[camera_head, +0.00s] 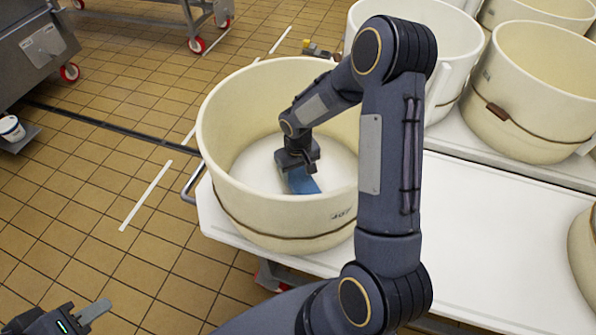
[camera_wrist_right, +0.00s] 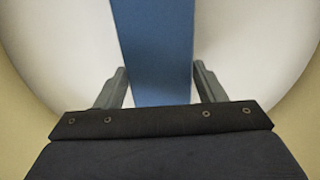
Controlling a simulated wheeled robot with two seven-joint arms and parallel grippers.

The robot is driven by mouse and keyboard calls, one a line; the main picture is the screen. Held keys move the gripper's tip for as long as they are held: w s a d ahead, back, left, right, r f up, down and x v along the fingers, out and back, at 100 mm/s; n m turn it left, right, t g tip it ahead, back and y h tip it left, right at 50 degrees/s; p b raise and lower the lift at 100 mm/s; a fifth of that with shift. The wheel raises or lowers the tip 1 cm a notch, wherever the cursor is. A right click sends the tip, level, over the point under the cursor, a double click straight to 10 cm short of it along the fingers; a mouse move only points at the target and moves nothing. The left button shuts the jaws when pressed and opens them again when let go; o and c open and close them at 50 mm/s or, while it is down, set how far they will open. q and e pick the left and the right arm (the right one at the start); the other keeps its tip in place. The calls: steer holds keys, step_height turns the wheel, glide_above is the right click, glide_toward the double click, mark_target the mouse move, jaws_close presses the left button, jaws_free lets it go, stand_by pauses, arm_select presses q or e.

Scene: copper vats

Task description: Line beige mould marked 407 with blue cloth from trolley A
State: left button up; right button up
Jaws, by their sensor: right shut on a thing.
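The large round beige mould (camera_head: 290,222) stands on the white table in the head view. A dark mark on its front wall looks like 407 but is small. My right gripper (camera_head: 300,172) is down inside it, shut on the blue cloth (camera_head: 302,182). In the right wrist view the cloth (camera_wrist_right: 157,45) is a flat blue strip running between the two fingers (camera_wrist_right: 160,85), over the white mould floor. In the head view the cloth's lower end is near the floor; whether it touches is unclear. My left gripper (camera_head: 84,312) is open and empty at the bottom left, over the floor.
More beige moulds (camera_head: 535,90) stand behind and to the right, one close behind the working mould. A metal trolley (camera_head: 190,15) with red wheels stands at the back. Tiled floor (camera_head: 95,180) is open at left.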

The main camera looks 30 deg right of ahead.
steer(key=shift+f+b, duration=0.75)
steer(key=shift+f, duration=0.15)
stand_by(0.4)
steer(key=shift+s+f, duration=0.1)
steer(key=shift+f, duration=0.05)
stand_by(1.4)
steer(key=o, duration=1.2)
